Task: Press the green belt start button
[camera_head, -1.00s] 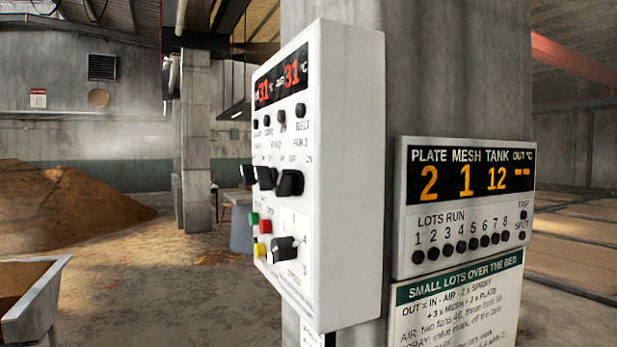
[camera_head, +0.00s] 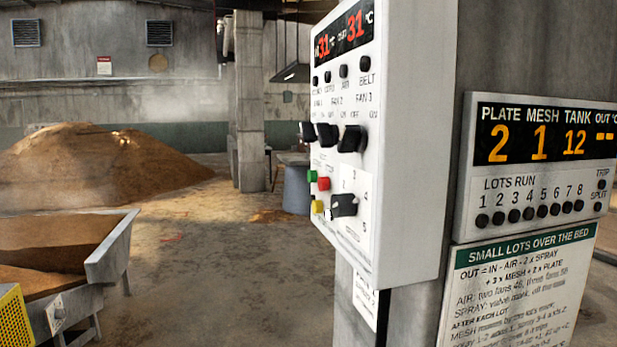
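The green button (camera_head: 312,176) is on the front face of a white control box (camera_head: 415,150), seen at a steep angle. A red button (camera_head: 323,184) sits just below and right of it, and a yellow button (camera_head: 317,207) lies lower. Several black knobs (camera_head: 351,138) are above, and another black knob (camera_head: 343,205) is to the right of the yellow button. Red displays (camera_head: 355,25) at the top of the box read 31. Neither of my grippers is in view.
The box hangs on a concrete pillar (camera_head: 520,45). A display panel (camera_head: 540,165) reading 2, 1, 12 and a rules sign (camera_head: 515,290) are on the right. A metal trough (camera_head: 110,255) stands at the lower left. A brown grain heap (camera_head: 95,165) lies behind. The floor between is open.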

